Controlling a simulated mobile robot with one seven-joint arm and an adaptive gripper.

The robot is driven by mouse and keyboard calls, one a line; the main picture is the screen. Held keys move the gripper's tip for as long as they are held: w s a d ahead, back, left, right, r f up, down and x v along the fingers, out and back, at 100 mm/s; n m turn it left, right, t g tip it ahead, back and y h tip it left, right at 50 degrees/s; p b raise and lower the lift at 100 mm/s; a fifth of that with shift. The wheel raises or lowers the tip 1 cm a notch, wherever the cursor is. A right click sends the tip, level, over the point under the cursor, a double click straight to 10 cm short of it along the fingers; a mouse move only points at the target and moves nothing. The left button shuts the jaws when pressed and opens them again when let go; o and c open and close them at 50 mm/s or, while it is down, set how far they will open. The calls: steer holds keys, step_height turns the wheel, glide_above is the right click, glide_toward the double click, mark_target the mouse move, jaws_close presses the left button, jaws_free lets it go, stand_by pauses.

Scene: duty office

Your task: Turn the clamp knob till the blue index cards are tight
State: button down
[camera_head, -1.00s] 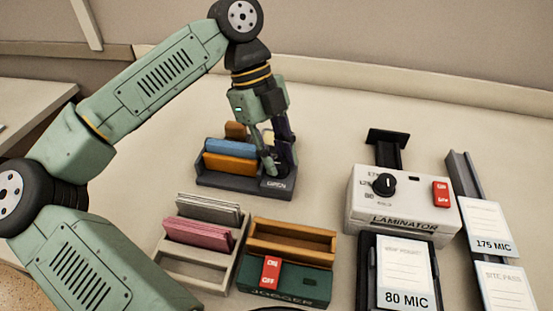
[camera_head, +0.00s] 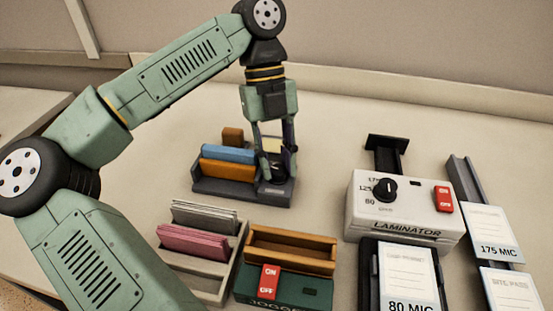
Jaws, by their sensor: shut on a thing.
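The blue index cards (camera_head: 228,153) stand upright in a dark grey clamp (camera_head: 225,187). An orange plate (camera_head: 228,171) stands in front of them and a smaller brown-orange block (camera_head: 232,135) behind. I cannot tell whether the cards are tight. My gripper (camera_head: 272,176) points down at the right end of the clamp, its fingers shut on the clamp knob. The knob is mostly hidden by the fingers. A pale yellow patch (camera_head: 272,146) shows between the fingers. The label on the clamp's front right is too small to read.
A grey tray (camera_head: 242,255) with pink cards (camera_head: 194,243) and grey cards (camera_head: 205,216) stands in front. Beside it is a green jogger (camera_head: 315,290) with an orange tray (camera_head: 290,250). The white laminator (camera_head: 405,205) stands to the right. The table behind the clamp is clear.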

steer(key=c, duration=1.3)
jaws_free()
steer(key=shift+c, duration=0.2)
steer(key=d+v, duration=0.1)
steer(key=v, duration=0.6)
steer(key=shift+a+r, duration=0.45)
steer(key=shift+r, duration=0.05)
steer(key=shift+w, duration=0.1)
